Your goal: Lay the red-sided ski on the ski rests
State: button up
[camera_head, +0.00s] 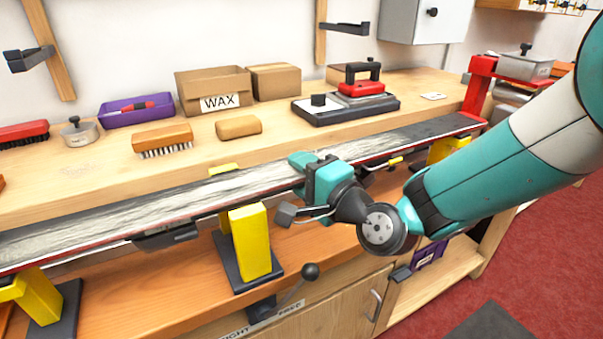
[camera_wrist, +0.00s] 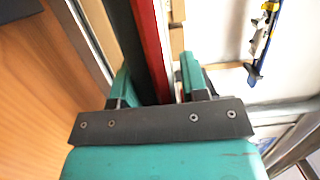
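The long red-sided ski (camera_head: 130,215) crosses the bench front, pale and streaked on top with a dark right end. Its red side also shows in the wrist view (camera_wrist: 152,50). It runs along the yellow ski rests (camera_head: 250,242), at the left (camera_head: 36,293) and right (camera_head: 440,152) too; I cannot tell whether it bears on them all. My gripper (camera_head: 308,170) is at the ski right of the middle rest. In the wrist view its teal fingers (camera_wrist: 157,85) stand either side of the ski, with a narrow gap at the right finger.
Behind the ski are brushes (camera_head: 163,139), a purple tray (camera_head: 137,111), a WAX box (camera_head: 213,90), and a red-handled iron (camera_head: 361,80) on a dark base. A black-knobbed lever (camera_head: 310,271) sticks out in front. A red stand (camera_head: 480,85) is at the right end.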

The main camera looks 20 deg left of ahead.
jog(key=o, duration=0.3)
jog(key=shift+f, duration=0.2)
jog(key=shift+s+d, duration=0.2)
jog(key=shift+d, duration=0.15)
jog(key=s+d+f+n+g+h+b, duration=0.2)
jog(key=s+d+n+g+h+b, duration=0.15)
jog(key=s+d, duration=0.5)
jog(key=s+d+f+n+g+h+b, duration=0.1)
jog(key=s+d+n+g+h+b, duration=0.25)
jog(key=d, duration=0.85)
jog(key=s+d+f+n+g+h+b, duration=0.2)
jog(key=s+d+n+h, duration=0.2)
jog(key=s+d+n, duration=0.5)
notch_tip(320, 180, up, 21)
jog(key=d+m+p, duration=0.2)
jog(key=m+p, duration=0.1)
jog(key=p, duration=1.7)
jog(key=shift+w+d+f+h+p, duration=0.2)
jog(key=shift+w+h+p, duration=0.15)
jog(key=shift+w, duration=0.1)
